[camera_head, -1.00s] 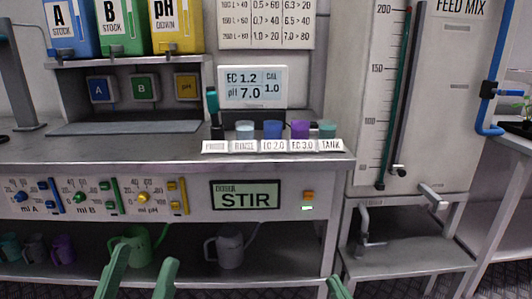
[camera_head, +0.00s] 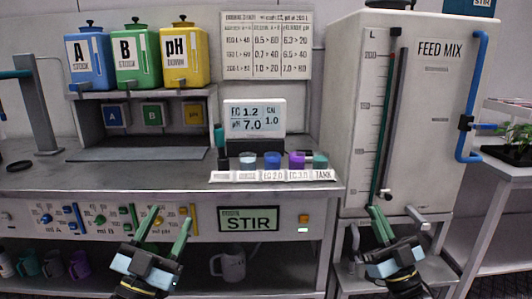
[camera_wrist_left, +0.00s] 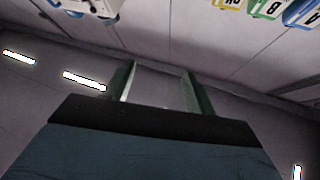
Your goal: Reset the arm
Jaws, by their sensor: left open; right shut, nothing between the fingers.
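My left gripper (camera_head: 163,232) is in front of the workbench's lower front, with its two green fingers pointing up and apart. It is open and empty. The left wrist view also shows the left gripper (camera_wrist_left: 158,85) with its fingers spread and nothing between them, against a grey wall and ceiling lights. My right gripper (camera_head: 377,215) is in front of the feed mix tank's base, with its green fingers close together. It is shut and holds nothing visible.
The workbench (camera_head: 60,182) carries blue, green and yellow stock bottles, a meter display (camera_head: 255,118) and several small cups. A STIR panel (camera_head: 249,218) is on its front. The feed mix tank (camera_head: 440,120) stands at right. Mugs (camera_head: 228,266) sit on the lower shelf.

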